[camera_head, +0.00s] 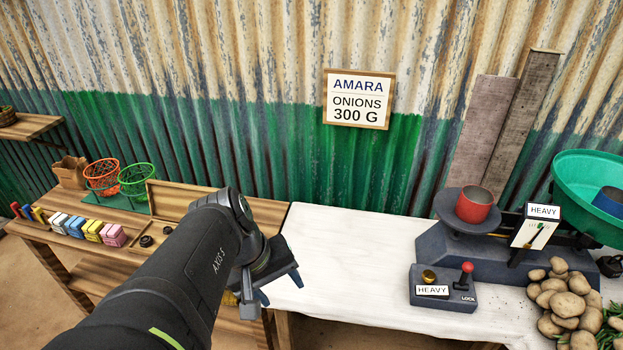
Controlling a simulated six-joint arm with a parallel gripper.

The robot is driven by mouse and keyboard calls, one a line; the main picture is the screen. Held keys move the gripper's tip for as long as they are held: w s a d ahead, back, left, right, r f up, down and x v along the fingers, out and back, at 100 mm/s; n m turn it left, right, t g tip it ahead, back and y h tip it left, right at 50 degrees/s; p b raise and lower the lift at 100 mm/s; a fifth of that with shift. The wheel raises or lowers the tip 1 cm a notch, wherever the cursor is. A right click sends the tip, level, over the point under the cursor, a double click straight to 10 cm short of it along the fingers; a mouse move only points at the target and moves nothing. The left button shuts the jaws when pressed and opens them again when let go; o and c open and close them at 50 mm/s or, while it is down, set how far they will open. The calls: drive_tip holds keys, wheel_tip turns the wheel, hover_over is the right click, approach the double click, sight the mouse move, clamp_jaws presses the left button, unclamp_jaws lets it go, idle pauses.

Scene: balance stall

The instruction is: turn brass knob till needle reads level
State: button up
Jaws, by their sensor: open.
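The brass knob (429,276) sits on top of a dark control box (446,300) on the white cloth. The box has a "HEAVY" label on its front and a red-tipped lever (466,270) marked LOCK beside the knob. The needle dial (531,234) stands on the dark balance scale (480,251), under another "HEAVY" sign; the needle's exact reading is too small to tell. My gripper (281,290) is open and empty, low at the left edge of the white cloth, well left of the knob. My arm hides part of the wooden bench.
A red cup (474,204) stands on the scale's left plate, a green bowl (592,178) on its right. Potatoes (565,298) are heaped right of the control box. The white cloth (350,262) is clear between my gripper and the box. Coloured blocks (92,231) line the left bench.

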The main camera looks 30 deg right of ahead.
drive_tip(key=w+d+f+n+g+h, duration=0.1)
drive_tip(key=d+g, duration=0.1)
drive_tip(key=d, duration=0.3)
drive_tip(key=w+d+f+n+g, duration=0.1)
drive_tip(key=w+d+g, duration=0.1)
drive_tip(key=d, duration=0.2)
drive_tip(key=n+g+h, duration=0.7)
drive_tip(key=n+g, duration=0.1)
drive_tip(key=g, duration=0.1)
approach(425, 274)
drive_tip(key=v, duration=0.6)
drive_tip(key=shift+r, duration=0.15)
drive_tip(key=shift+s+d, duration=0.2)
drive_tip(key=shift+d, duration=0.05)
drive_tip(key=x, duration=1.6)
drive_tip(key=shift+s+d, duration=0.15)
drive_tip(key=shift+s, duration=0.15)
drive_tip(key=shift+n, duration=0.3)
drive_tip(key=c, duration=0.9)
